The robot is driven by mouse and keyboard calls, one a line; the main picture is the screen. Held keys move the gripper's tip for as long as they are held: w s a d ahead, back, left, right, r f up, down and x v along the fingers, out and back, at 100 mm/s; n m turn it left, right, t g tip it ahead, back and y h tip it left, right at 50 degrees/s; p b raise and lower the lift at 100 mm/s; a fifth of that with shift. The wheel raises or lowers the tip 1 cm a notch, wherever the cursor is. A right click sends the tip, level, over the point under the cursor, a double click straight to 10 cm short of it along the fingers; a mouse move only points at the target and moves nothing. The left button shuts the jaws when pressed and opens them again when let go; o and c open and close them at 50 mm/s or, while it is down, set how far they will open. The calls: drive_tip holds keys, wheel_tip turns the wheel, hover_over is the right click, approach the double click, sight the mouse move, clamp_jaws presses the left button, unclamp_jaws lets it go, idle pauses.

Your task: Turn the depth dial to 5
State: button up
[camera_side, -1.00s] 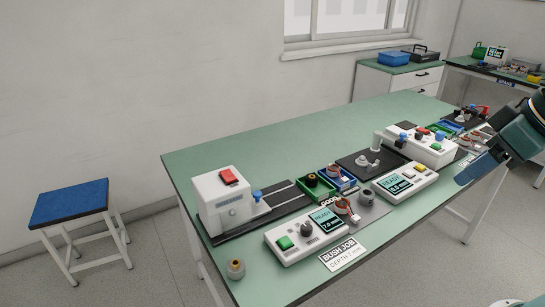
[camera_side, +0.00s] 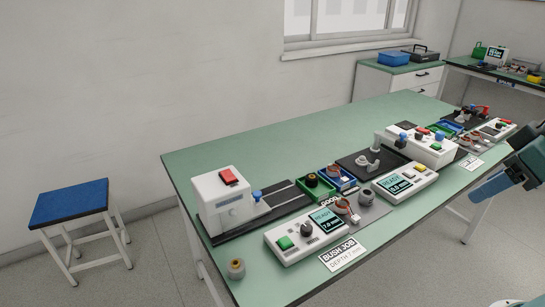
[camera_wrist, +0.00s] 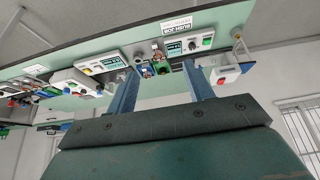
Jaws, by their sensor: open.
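The likely depth dial is a black knob (camera_side: 305,230) on a white control box (camera_side: 287,250) at the table's front. Its screen (camera_side: 326,220) seems to read 7.0 mm; the knob's pointer is too small to read. The card (camera_side: 341,254) before it says BUSH JOB and DEPTH, with a blurred figure. My gripper (camera_side: 474,198) is at the right, beyond the table's front edge and well away from the dial, empty. In the wrist view the two blue fingers of my gripper (camera_wrist: 158,68) are spread apart, and the control box (camera_wrist: 201,42) shows beyond them.
A second white box with a screen (camera_side: 409,184) stands right of the dial box. A white press with a red switch (camera_side: 229,178) stands behind left. Green (camera_side: 317,193) and blue bins (camera_side: 342,181) sit between. The back left of the table (camera_side: 240,150) is clear.

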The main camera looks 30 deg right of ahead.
drive_tip(key=w, duration=0.1)
drive_tip(key=n+g, duration=0.2)
drive_tip(key=g, duration=0.4)
hover_over(307, 227)
wheel_tip(307, 227, down, 14)
drive_tip(key=shift+d, duration=0.3)
drive_tip(key=shift+w+f, duration=0.1)
drive_tip(key=f, duration=1.3)
drive_tip(key=shift+a+f, duration=0.25)
drive_tip(key=shift+f, duration=0.05)
